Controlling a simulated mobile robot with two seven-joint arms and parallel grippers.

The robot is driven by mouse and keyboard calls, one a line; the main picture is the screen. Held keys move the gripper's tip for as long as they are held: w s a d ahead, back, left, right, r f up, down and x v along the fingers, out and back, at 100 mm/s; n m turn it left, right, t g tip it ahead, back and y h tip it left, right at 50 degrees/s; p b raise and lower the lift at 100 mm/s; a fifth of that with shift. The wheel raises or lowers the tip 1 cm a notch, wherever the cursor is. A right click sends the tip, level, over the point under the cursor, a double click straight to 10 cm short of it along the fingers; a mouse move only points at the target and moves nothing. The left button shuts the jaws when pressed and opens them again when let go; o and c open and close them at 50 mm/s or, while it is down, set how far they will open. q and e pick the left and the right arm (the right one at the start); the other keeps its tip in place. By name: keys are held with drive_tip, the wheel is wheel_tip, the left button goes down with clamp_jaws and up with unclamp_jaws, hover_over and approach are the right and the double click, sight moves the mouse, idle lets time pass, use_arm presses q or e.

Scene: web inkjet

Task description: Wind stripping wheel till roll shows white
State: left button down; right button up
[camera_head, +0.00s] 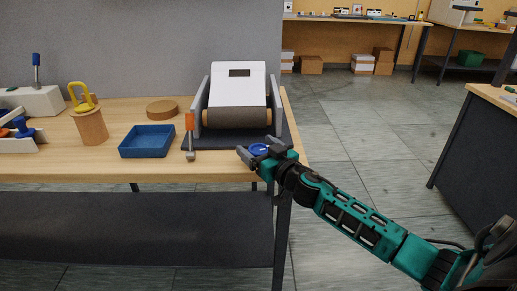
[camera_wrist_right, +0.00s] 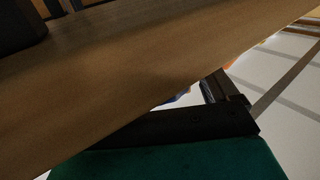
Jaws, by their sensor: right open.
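The printing machine (camera_head: 238,84) has a white sloping cover with a dark window between grey side plates. Its roll (camera_head: 235,118) is dark grey-brown in front, with wooden-coloured ends; I see no white on it. A blue wheel (camera_head: 258,150) sits at the machine's front right corner, near the table edge. My right gripper (camera_head: 256,147) is open, with its dark fingers about the blue wheel; I cannot tell whether they touch it. In the right wrist view a small blue patch (camera_wrist_right: 178,97) shows beyond a dark gripper part, and most of the wheel is hidden. My left gripper is out of view.
An orange-handled tool (camera_head: 189,136) stands left of the machine. A blue tray (camera_head: 147,141), a round wooden disc (camera_head: 162,110) and a wooden cylinder (camera_head: 91,128) with a yellow loop are further left on the table (camera_head: 120,172). Open floor lies right.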

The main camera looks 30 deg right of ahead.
drive_tip(key=shift+c, duration=0.2)
drive_tip(key=c, duration=0.9)
drive_tip(key=shift+m+h, duration=0.3)
drive_tip(key=shift+h, duration=0.1)
